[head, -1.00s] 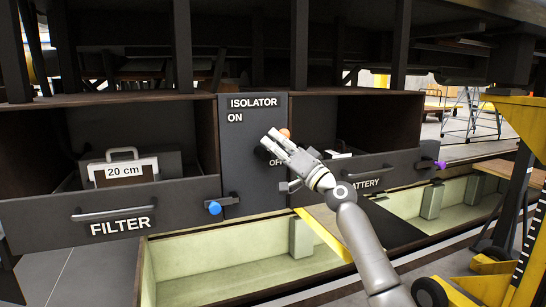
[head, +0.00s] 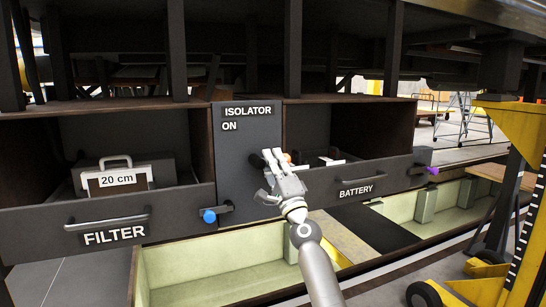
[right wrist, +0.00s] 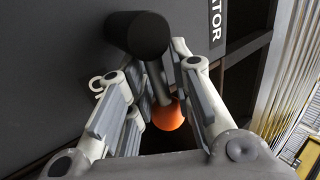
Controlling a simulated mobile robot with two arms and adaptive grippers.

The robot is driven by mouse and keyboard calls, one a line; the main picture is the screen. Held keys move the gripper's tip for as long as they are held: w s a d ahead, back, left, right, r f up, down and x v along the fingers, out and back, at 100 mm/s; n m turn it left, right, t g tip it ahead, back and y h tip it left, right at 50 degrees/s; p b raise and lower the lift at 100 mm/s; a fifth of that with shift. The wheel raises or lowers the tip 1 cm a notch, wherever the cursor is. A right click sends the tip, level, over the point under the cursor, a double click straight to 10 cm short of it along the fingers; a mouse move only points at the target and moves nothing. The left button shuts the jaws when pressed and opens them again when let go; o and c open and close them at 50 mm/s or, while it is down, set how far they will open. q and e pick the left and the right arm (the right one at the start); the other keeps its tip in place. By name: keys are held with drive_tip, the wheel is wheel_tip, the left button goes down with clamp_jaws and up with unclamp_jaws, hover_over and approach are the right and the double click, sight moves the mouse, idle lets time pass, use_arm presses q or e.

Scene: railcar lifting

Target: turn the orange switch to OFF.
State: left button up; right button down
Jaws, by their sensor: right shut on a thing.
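The orange switch is a dark lever with an orange ball end (head: 288,158) on a round black hub, mounted on the grey ISOLATOR panel (head: 240,185). My right gripper (head: 274,157) is at the panel, shut on the switch. In the right wrist view the lever and orange ball (right wrist: 167,115) lie between the two fingers, with the black hub (right wrist: 137,36) just beyond the fingertips. In the head view the lever points right from the hub. The ON label (head: 229,126) is above it; the OFF label is hidden behind my gripper. My left gripper is out of view.
The FILTER drawer (head: 110,225) with a grey case marked 20 cm is at the left; a blue knob (head: 209,216) sticks out beside the panel. The BATTERY drawer (head: 365,185) with a purple knob (head: 433,170) is at the right. A yellow lifting frame (head: 510,130) stands far right.

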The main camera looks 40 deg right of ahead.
drive_tip(key=shift+d+m+h, duration=0.15)
drive_tip(key=shift+m+h, duration=0.25)
drive_tip(key=shift+s+d, duration=0.1)
drive_tip(key=c, duration=1.5)
unclamp_jaws()
drive_tip(key=shift+s+d+f, duration=0.1)
drive_tip(key=shift+d+f, duration=0.05)
drive_tip(key=shift+d, duration=0.35)
drive_tip(key=shift+s+a+f, duration=0.1)
drive_tip(key=shift+a+f, duration=0.05)
drive_tip(key=shift+a, duration=0.3)
drive_tip(key=v, duration=1.1)
drive_tip(key=shift+s+d, duration=0.3)
drive_tip(key=shift+s, duration=0.05)
